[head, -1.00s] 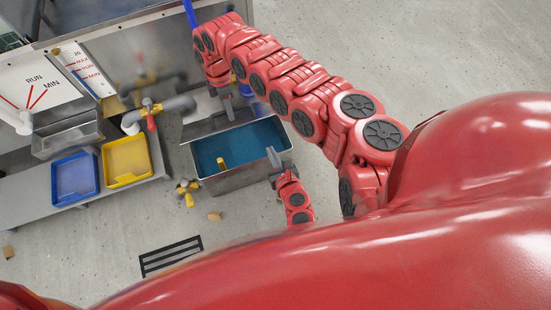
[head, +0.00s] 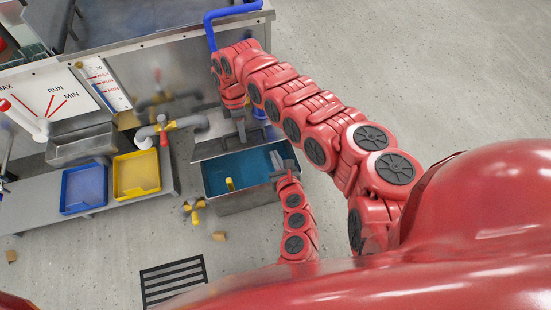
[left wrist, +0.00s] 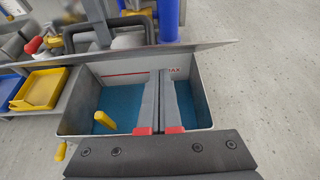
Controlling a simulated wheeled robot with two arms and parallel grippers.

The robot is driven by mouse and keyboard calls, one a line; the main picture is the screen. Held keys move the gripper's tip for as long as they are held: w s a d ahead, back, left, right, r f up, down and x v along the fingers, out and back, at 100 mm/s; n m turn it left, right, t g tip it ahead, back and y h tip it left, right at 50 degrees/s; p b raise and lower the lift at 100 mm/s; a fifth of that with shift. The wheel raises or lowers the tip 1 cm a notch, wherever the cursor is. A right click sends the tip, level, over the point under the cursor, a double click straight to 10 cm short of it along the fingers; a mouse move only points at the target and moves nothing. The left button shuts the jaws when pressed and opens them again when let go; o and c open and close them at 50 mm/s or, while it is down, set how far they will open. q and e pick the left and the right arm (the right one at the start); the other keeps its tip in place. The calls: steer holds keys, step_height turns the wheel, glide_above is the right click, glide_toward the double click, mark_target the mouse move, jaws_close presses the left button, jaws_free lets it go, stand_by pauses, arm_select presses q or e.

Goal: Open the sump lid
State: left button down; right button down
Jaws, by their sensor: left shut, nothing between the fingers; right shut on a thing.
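The sump lid (head: 212,146) is a grey plate raised along the far side of the open sump tank (head: 240,204). In the left wrist view the lid (left wrist: 200,48) is seen nearly edge-on, with a dark handle (left wrist: 108,45) on it. Blue liquid (head: 240,170) shows inside the tank. My right gripper (head: 241,132) is at the lid, shut on what looks like its handle; the contact is small and partly hidden. My left gripper (head: 279,160) is shut and empty over the tank's right end. Its fingers (left wrist: 163,100) reach across the opening in the left wrist view.
A blue tray (head: 64,205) and a yellow tray (head: 118,190) sit on a low bench at left. A pipe with a yellow valve (head: 165,126) is behind them. A yellow fitting (head: 193,211) and small block lie on the floor. The floor at right is clear.

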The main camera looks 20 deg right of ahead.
steer(key=shift+d, duration=0.25)
arm_select(q)
steer(key=shift+w+a+r, duration=0.1)
steer(key=shift+w+r, duration=0.2)
steer(key=shift+r, duration=0.1)
arm_select(e)
steer(key=c, duration=0.8)
jaws_free()
steer(key=shift+r, duration=0.1)
steer(key=shift+c, duration=0.2)
steer(key=shift+a, duration=0.1)
